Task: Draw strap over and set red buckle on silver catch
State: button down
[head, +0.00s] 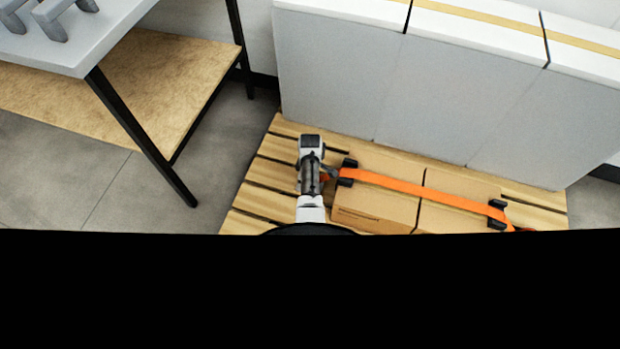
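An orange strap (430,192) runs across the tops of two cardboard boxes (378,205), from the left box's left edge to the right box's right edge. It passes between black corner pieces at the left (347,172) and right (497,215) ends. My gripper (328,175) is at the strap's left end, beside the left box. A small orange-red part shows at the fingers; I cannot tell whether it is the buckle or strap, nor whether the fingers are shut on it. I cannot make out the silver catch.
The boxes stand on a wooden pallet (262,172). Large grey-white panels (430,85) stand behind them. A table (85,45) with a wooden lower shelf (150,85) and black legs stands at the left. Bare floor lies between table and pallet. The lower picture is black.

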jog(key=shift+f+b, duration=0.4)
jog(key=shift+f, duration=0.05)
dwell(0.3)
jog(key=c, duration=1)
grip_release()
jog(key=shift+o, duration=0.2)
jog(key=shift+r+p, duration=3.45)
jog(key=shift+r, duration=0.05)
